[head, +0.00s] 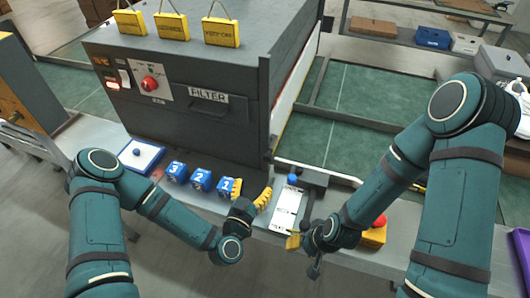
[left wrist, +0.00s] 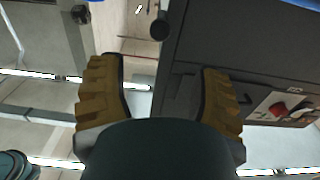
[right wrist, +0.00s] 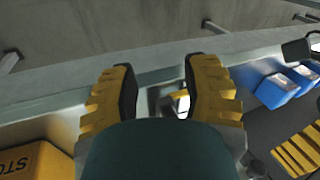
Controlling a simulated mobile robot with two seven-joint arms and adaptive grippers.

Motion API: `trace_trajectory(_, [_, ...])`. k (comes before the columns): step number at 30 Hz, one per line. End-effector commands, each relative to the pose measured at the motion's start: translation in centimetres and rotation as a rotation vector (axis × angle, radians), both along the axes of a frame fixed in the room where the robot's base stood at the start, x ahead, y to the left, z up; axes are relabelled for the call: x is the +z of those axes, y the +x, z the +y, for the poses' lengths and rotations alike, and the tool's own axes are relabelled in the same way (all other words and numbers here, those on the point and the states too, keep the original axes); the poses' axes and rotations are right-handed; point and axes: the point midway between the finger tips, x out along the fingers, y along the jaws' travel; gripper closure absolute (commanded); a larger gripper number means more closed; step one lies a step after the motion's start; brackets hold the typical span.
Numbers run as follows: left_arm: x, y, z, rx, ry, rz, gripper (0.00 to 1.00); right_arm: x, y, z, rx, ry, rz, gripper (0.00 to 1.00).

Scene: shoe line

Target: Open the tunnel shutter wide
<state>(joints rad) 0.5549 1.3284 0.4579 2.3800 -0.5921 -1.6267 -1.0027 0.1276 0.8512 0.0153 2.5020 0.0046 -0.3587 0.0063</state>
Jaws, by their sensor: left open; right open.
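The grey tunnel housing (head: 180,110) stands at the centre-left of the head view, with a drawer marked FILTER (head: 208,97) in its front. I cannot make out the shutter for certain. A white marked plate (head: 285,212) with a blue knob (head: 292,179) at its far end lies right of the housing's near corner. My left gripper (head: 250,194) is open and empty, just left of this plate; its fingers also show in the left wrist view (left wrist: 160,95). My right gripper (head: 298,241) is by the plate's near end, open around no clear object in the right wrist view (right wrist: 160,90).
Several blue numbered blocks (head: 200,180) line the ledge left of my left gripper. A yellow stop box (head: 373,237) with a red button stands right of my right gripper. A red knob (head: 149,83) is on the housing. The green belt (head: 360,95) is clear.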

Motion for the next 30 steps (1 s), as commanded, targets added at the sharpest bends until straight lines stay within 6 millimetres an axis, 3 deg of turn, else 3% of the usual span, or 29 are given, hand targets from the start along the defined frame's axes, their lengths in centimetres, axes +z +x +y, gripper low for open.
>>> trace_trajectory(12, [0.0, 7.7, -2.5, 0.0, 0.0, 0.0, 0.36, -0.3, -0.1, 0.0, 0.002, 0.0, 0.002, 0.53])
trace_trajectory(18, [0.0, 10.4, -3.4, 0.0, -0.001, 0.001, 0.36, -0.4, -0.1, 0.0, 0.003, 0.001, 0.002, 0.53])
trace_trajectory(30, [0.0, 11.7, -3.8, -0.002, -0.001, 0.003, 0.36, -0.5, -0.1, 0.0, 0.003, 0.001, 0.003, 0.53])
